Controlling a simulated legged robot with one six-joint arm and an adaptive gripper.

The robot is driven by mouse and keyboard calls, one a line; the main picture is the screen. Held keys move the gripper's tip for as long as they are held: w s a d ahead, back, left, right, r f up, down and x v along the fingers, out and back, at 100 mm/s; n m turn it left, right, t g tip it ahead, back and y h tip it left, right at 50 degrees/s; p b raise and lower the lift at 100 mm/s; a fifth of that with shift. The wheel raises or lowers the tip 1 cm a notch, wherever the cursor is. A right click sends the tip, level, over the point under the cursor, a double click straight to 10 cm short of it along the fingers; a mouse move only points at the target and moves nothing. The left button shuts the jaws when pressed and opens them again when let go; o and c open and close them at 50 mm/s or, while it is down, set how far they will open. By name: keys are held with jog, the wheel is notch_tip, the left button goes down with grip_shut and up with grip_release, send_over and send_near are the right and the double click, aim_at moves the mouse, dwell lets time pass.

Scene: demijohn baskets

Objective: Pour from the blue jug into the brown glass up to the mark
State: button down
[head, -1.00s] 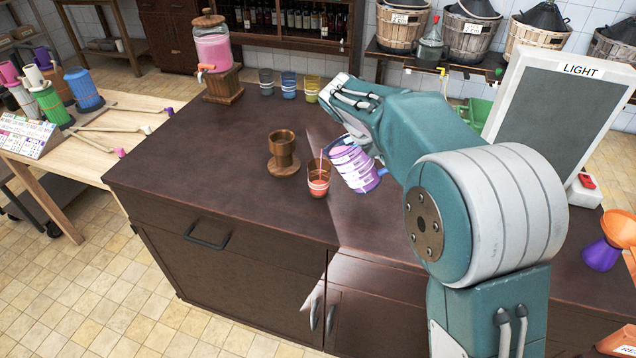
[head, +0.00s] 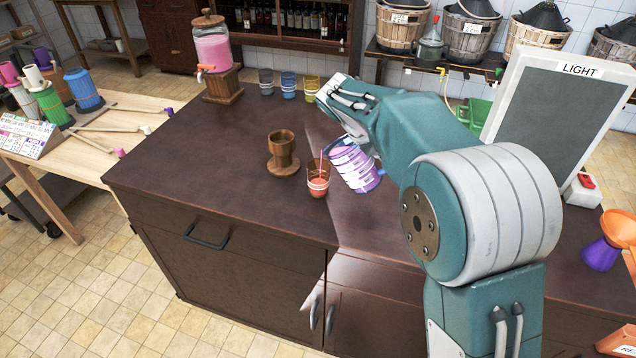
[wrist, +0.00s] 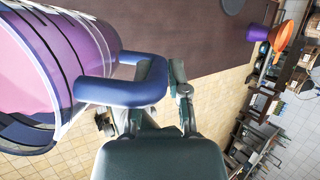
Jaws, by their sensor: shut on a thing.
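The jug (head: 354,168) is lilac and white banded in the head view, with a blue handle (wrist: 135,84) in the wrist view. My gripper (wrist: 147,106) is shut on this handle. The jug is held tilted, its mouth toward the brown glass (head: 313,167). A thin red-pink stream falls from the jug into the glass. The glass stands upright on the dark counter, with red-pink liquid in its lower part and a pale line around it. Whether the liquid is level with that line is hard to tell. In the head view my arm hides the gripper's fingers.
A wooden cup on a round base (head: 282,152) stands just left of the glass. A pink-filled dispenser (head: 213,50) and several small coloured glasses (head: 288,86) are at the back. A light panel (head: 548,105) stands right. The counter's front left is clear.

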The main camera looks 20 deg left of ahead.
jog(key=shift+r, duration=0.15)
dwell(0.8)
dwell(1.3)
jog(key=shift+d+f+y, duration=0.25)
jog(key=shift+y, duration=0.15)
jog(key=shift+r, duration=0.1)
dwell(1.2)
notch_tip(320, 180, up, 2)
jog(key=y, duration=0.2)
jog(key=m+y, duration=0.1)
jog(key=shift+r+y, duration=0.2)
jog(key=shift+y, duration=0.2)
jog(key=shift+a, duration=0.1)
